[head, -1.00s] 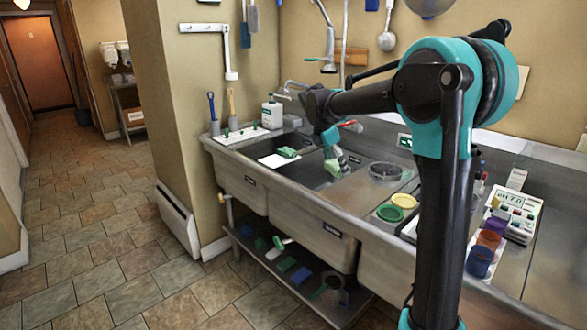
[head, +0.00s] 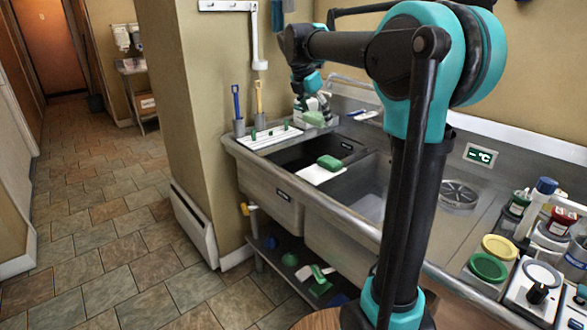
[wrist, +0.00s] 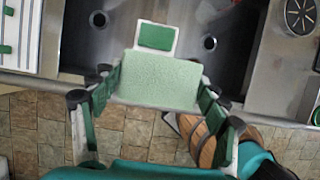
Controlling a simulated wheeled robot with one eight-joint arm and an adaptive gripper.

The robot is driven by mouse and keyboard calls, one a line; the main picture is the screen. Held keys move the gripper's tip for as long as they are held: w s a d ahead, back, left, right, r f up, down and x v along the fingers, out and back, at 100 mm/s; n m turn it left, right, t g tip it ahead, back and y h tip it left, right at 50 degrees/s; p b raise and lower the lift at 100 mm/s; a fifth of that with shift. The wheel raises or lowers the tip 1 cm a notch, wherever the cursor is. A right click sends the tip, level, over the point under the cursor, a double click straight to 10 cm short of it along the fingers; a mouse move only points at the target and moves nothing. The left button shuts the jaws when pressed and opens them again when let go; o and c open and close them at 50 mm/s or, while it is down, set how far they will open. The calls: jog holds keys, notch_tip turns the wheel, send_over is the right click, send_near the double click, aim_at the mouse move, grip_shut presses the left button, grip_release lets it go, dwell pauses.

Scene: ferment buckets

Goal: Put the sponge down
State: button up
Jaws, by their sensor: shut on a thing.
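My gripper (head: 310,104) is shut on a pale green sponge (head: 316,119) and holds it in the air toward the back left of the sink. In the wrist view the held sponge (wrist: 158,83) is gripped by its two sides between the green-padded fingers.
A white rack (head: 258,143) with green pegs lies left of the basins, with brushes in holders (head: 239,126) behind it. A strainer (head: 459,194), lids (head: 488,267), jars and a meter (head: 532,290) crowd the right counter. A lower shelf holds several items.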

aim_at(315, 174)
jog(key=shift+w+a+f, duration=0.1)
jog(key=shift+w+a, duration=0.05)
jog(key=shift+w, duration=0.1)
notch_tip(315, 174, down, 20)
jog(key=shift+a+r, duration=0.1)
jog(key=shift+r, duration=0.1)
jog(key=o, duration=1.4)
jog(key=shift+f, duration=0.1)
jog(key=shift+o, duration=0.2)
jog(key=v, duration=1.2)
